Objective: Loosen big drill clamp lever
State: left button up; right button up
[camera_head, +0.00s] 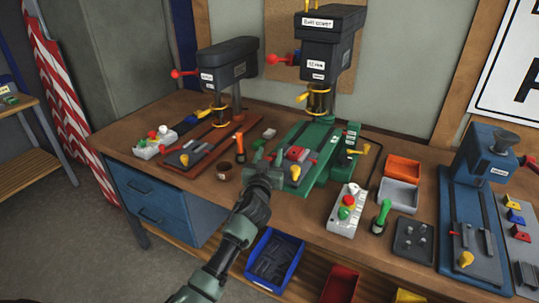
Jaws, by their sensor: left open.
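The big drill (318,62) stands at the back of the bench, with a dark head and a green base (322,140). A red-knobbed lever (277,59) sticks out left of its head. A yellow-tipped lever (302,97) is lower, by the yellow-ringed chuck. On the green base are a red-jawed vise (297,153), a yellow knob (295,173) and another yellow-ended handle (364,149) at the right. I cannot tell which is the clamp lever. My left gripper (268,157) is open at the base's front left, seemingly empty; its arm hides part of the bench edge.
A smaller drill (228,68) stands at left. A button box (346,210), a green-handled tool (381,215), trays (403,168) and a blue machine (480,200) crowd the right.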

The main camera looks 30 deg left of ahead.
pick_arm(q)
grip_shut()
dwell(1.4)
